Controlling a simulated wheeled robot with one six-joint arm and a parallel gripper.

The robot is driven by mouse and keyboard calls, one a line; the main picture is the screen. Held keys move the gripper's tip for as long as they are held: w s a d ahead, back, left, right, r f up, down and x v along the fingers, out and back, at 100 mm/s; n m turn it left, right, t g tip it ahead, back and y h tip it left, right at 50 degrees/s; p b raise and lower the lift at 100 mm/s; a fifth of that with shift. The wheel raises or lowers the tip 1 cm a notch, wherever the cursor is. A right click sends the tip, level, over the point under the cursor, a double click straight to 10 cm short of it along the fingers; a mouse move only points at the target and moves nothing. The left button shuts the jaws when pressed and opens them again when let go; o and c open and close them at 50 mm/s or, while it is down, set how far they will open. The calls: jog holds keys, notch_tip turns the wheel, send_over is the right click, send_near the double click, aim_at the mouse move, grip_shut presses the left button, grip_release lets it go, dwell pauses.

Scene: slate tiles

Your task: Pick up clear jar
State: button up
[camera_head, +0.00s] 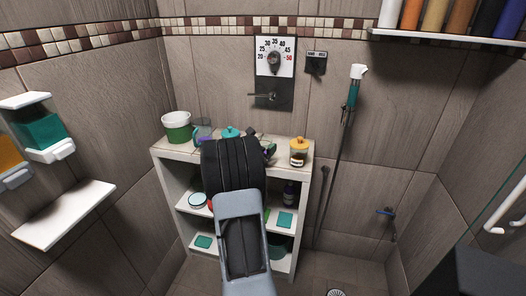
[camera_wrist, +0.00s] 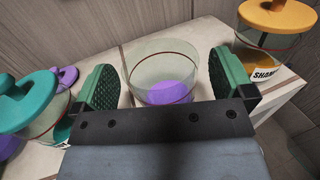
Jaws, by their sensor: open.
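A clear jar (camera_wrist: 163,66) without a lid stands on the shelf top in the wrist view. It has a thin red line near its rim and something purple (camera_wrist: 168,92) at the bottom. My gripper (camera_wrist: 163,82) is open, with one green padded finger on each side of the jar. The fingers look apart from the glass. The gripper's body hides the jar's near lower part. In the head view my arm hides the jar, and only a bit of the gripper shows beside the arm.
A teal-lidded jar (camera_wrist: 38,108) stands close left of my gripper, with a purple lid (camera_wrist: 67,76) behind it. An orange-lidded jar (camera_wrist: 266,40) stands at the right. The white shelf (camera_head: 168,150) also holds a green-and-white tub (camera_head: 177,128). A tiled wall is behind.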

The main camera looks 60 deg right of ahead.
jog(key=shift+d, duration=0.85)
jog(key=c, duration=1)
jog(key=shift+c, duration=0.4)
jog(key=shift+r, duration=0.15)
